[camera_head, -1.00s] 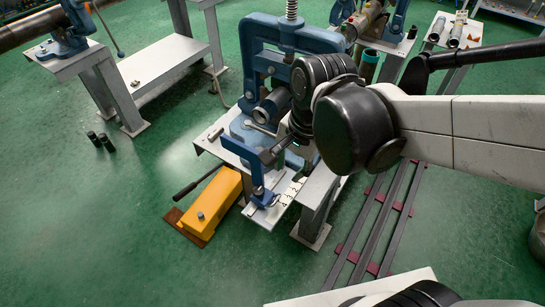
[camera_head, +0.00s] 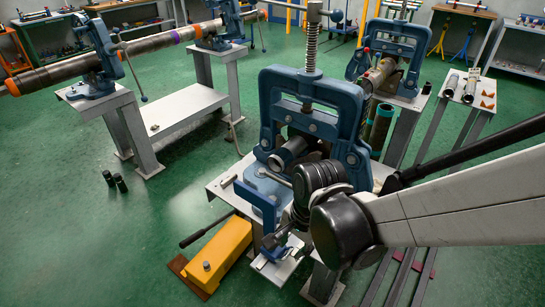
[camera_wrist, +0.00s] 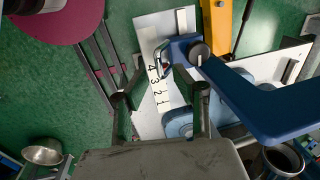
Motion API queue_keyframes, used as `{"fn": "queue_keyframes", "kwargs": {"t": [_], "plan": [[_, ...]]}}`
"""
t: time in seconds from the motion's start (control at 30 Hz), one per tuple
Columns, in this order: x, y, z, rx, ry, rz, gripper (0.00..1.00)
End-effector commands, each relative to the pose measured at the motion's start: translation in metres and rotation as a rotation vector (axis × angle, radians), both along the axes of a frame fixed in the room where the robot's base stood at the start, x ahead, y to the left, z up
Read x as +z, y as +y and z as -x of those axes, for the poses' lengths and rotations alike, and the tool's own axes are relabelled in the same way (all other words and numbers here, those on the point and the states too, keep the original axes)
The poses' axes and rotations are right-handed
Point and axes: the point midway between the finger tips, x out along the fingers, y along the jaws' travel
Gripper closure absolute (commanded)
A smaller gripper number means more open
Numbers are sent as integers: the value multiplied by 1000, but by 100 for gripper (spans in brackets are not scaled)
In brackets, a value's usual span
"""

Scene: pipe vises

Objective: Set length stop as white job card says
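The length stop is a blue bracket (camera_head: 258,196) with a dark round knob (camera_wrist: 200,52) on the blue slider. The slider sits on a white scale plate (camera_wrist: 153,88) marked 4, 3, 2, 1, close to the 4 end. The plate also shows in the head view (camera_head: 275,268), partly behind my wrist. My gripper (camera_wrist: 160,80) is open and empty, its fingers spread over the scale near the slider. In the head view my gripper (camera_head: 278,238) is mostly hidden at the stop. I cannot make out a readable white job card.
A blue pipe vise (camera_head: 315,120) holding a short pipe stands beside the stop on a pale table (camera_head: 217,187). A yellow box (camera_head: 222,252) with a black lever lies on the floor to the left. Another vise (camera_head: 392,50) stands behind.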

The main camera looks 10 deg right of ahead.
Motion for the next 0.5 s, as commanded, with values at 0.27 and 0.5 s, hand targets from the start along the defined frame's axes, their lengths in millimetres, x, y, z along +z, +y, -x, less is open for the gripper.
{"fn": "queue_keyframes", "kwargs": {"t": [0.27, 0.5], "plan": [[-17, 2, -2, 0, 0, 0, 73], [-18, 2, -2, 0, 0, 0, 73]]}}
